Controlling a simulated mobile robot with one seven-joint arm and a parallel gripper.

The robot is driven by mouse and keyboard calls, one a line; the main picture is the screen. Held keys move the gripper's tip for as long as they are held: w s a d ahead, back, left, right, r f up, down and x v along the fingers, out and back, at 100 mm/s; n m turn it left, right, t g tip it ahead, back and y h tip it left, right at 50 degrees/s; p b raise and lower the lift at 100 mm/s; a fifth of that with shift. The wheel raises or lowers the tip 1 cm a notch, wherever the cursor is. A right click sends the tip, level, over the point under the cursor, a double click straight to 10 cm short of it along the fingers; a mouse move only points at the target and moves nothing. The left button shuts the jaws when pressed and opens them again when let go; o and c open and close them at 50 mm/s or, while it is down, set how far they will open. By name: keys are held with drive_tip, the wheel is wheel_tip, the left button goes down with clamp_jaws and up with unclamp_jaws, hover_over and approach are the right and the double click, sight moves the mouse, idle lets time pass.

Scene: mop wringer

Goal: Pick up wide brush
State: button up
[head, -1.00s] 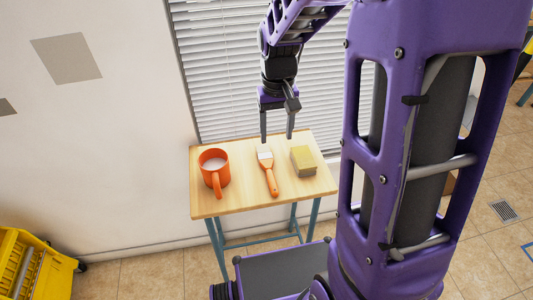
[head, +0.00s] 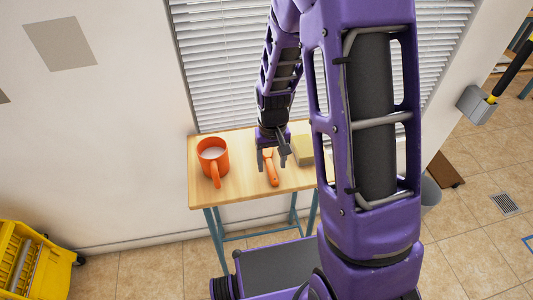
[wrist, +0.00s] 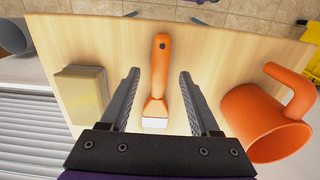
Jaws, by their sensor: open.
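The wide brush (head: 272,174) has an orange handle and lies on the small wooden table, its handle toward the front edge. In the wrist view the brush (wrist: 158,75) shows whole, with pale bristles near my gripper and the handle pointing away. My gripper (head: 271,165) is over the brush and hides its bristle end in the head view. In the wrist view my gripper (wrist: 158,78) is open, with one finger on each side of the brush and clear gaps between. I cannot tell the exact height of the fingertips above the table.
An orange mug (head: 213,158) stands left of the brush, and a yellowish sponge-like block (head: 303,150) lies to its right, both on the table (head: 235,191). A window blind (head: 225,60) is behind. A yellow mop bucket (head: 30,262) stands at lower left.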

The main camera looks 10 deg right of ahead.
wheel_tip(320, 180, down, 2)
clamp_jaws()
idle(0.4)
